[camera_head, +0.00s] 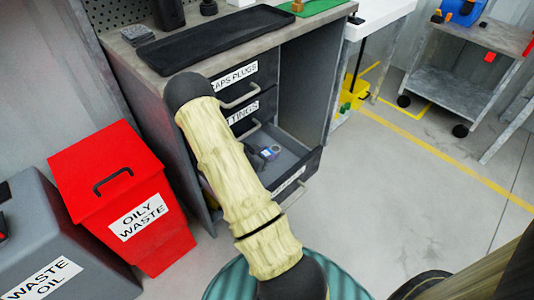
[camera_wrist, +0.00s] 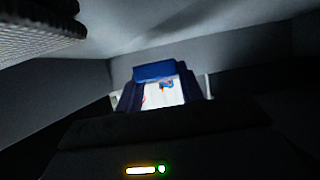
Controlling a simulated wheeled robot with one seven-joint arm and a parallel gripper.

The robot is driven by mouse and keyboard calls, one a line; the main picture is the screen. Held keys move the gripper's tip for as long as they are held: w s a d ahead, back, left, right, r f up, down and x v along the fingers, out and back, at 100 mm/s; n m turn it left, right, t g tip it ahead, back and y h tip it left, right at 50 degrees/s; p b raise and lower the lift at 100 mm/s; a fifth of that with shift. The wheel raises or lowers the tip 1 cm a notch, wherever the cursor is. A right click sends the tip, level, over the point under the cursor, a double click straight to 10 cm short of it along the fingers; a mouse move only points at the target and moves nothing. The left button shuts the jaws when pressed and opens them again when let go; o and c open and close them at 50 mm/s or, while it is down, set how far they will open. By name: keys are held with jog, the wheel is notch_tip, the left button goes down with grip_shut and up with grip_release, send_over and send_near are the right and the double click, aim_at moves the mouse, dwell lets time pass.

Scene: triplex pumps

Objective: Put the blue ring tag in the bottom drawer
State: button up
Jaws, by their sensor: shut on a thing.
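The bottom drawer (camera_head: 291,150) of the grey workbench is pulled out, and its inside shows in the head view. My gripper (camera_head: 259,157) is down inside the open drawer, partly hidden behind my own arm. It is shut on a small blue and white thing (camera_head: 269,153), which I take to be the blue ring tag. In the wrist view the tag (camera_wrist: 155,71) shows a blue top edge and a pale face with coloured marks, just ahead of my gripper. I cannot make out its ring shape, nor whether it touches the drawer floor.
Two labelled drawers (camera_head: 233,77) above are shut. A black tray (camera_head: 215,40) lies on the benchtop. A red oily waste bin (camera_head: 125,200) and a grey waste oil container (camera_head: 65,250) stand to the left. A cart (camera_head: 455,75) stands back right. The floor right of the drawer is clear.

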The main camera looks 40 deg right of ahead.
jog(key=shift+a+f, duration=0.15)
jog(key=shift+f, duration=0.25)
jog(key=shift+f, duration=0.15)
jog(key=o, duration=1)
jog(key=shift+r, duration=0.3)
jog(key=p+v, duration=0.1)
jog(key=v, duration=0.2)
jog(key=p+v, duration=0.2)
jog(key=v, duration=0.2)
jog(key=shift+w+r, duration=0.15)
jog(key=shift+r, duration=0.25)
jog(key=shift+a, duration=0.15)
